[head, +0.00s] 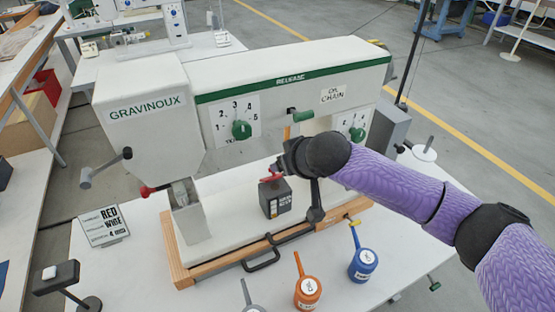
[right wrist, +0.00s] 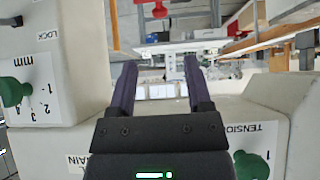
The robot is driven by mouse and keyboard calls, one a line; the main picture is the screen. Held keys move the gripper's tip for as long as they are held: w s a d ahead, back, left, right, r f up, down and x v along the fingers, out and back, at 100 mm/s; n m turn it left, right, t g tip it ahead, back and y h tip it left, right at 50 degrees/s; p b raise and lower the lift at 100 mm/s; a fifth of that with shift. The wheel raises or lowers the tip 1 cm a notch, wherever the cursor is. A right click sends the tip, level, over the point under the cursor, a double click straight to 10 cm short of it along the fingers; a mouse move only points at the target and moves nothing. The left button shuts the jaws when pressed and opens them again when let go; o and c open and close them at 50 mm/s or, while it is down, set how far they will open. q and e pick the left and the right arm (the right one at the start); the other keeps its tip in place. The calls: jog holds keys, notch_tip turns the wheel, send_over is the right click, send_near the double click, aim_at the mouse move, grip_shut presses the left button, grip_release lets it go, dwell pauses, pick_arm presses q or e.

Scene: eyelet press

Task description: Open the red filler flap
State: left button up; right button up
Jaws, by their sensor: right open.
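The white Gravinoux machine (head: 290,58) stands on a white table. No part is clearly identifiable as the red filler flap. One small red part (head: 271,177) sits on top of a dark box (head: 276,200) on the machine's bed, just below and left of my right gripper (head: 288,163). Another red part (head: 148,191) is a knob at the lower left of the head. In the right wrist view, my right gripper (right wrist: 160,75) is open with nothing between its fingers. A red part (right wrist: 160,9) shows beyond it at the top edge. My left gripper is not in view.
A green dial (head: 241,130) and a green-tipped lever (head: 302,116) are on the machine's front. An orange oil can (head: 308,291) and a blue one (head: 362,263) stand on the table in front. A wooden frame (head: 180,262) edges the bed. A sign (head: 103,226) reads "red wire".

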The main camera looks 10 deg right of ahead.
aim_at(275, 175)
jog(key=b+x, duration=0.1)
jog(key=x, duration=0.2)
jog(key=b+x, duration=0.2)
jog(key=x, duration=0.1)
jog(key=b+x, duration=0.1)
jog(key=x, duration=0.2)
jog(key=shift+s+f, duration=0.2)
jog(key=shift+f, duration=0.2)
jog(key=shift+w+a+f+b, duration=0.1)
jog(key=shift+w+f+b, duration=0.05)
jog(key=shift+w+b, duration=0.15)
jog(key=shift+c, duration=0.3)
jog(key=c, duration=0.7)
grip_shut()
